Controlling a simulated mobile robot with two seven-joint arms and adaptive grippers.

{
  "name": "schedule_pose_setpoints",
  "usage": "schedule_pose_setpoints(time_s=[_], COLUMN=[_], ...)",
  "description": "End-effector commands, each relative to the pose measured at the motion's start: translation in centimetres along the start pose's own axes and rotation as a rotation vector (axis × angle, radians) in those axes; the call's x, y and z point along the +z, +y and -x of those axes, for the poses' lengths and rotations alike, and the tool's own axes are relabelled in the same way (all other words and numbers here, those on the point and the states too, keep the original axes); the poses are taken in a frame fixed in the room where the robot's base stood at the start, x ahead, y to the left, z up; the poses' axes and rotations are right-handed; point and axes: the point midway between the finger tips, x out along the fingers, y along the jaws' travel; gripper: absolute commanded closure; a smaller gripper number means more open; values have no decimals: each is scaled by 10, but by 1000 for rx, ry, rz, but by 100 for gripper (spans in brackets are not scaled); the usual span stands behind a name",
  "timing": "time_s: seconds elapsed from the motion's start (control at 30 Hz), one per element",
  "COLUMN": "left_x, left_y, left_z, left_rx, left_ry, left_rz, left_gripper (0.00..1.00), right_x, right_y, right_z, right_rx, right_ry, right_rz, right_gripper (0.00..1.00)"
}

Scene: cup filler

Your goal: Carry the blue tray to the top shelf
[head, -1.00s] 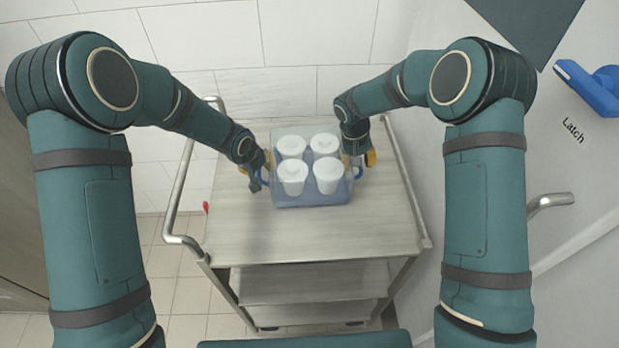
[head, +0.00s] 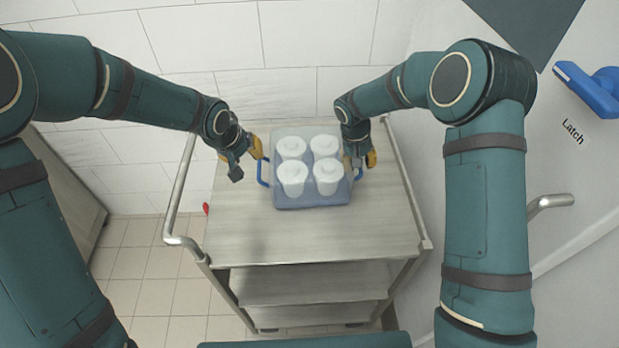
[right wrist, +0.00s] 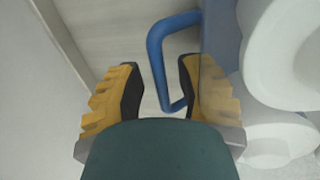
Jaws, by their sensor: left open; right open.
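The blue tray (head: 313,200) sits on the top shelf (head: 300,238) of a metal cart, toward its far side. It holds several white lidded cups (head: 327,176). My left gripper (head: 246,163) is open and empty, to the left of the tray's blue left handle (head: 262,172) and apart from it. My right gripper (head: 362,160) is open at the tray's right side. In the right wrist view its yellow fingers stand on either side of the blue right handle (right wrist: 157,62), not closed on it.
The cart has lower shelves (head: 300,286) and side rails (head: 180,190). The near half of its top is bare. A tiled wall stands behind. A white panel with a blue latch handle (head: 590,88) is at the right.

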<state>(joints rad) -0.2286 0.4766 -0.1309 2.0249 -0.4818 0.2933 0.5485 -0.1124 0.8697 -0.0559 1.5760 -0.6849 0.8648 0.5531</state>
Motion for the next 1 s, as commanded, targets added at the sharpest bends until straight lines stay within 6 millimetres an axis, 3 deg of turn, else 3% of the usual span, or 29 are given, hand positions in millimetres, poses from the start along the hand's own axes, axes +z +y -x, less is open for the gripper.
schedule_pose_setpoints(time_s=[0.27, 0.7, 1.0], left_x=[1, 0, 0], left_y=[0, 0, 0], left_z=[8, 8, 8], left_rx=[0, 0, 0], left_ry=[-1, -1, -1], left_rz=[-1, -1, 0], left_gripper=[66, 66, 66], right_x=[-1, 0, 0], right_y=[0, 0, 0], right_z=[15, 98, 120], right_rx=[0, -1, 0], right_ry=[3, 5, 1], right_rz=[-1, 0, 0], right_gripper=[65, 65, 65])
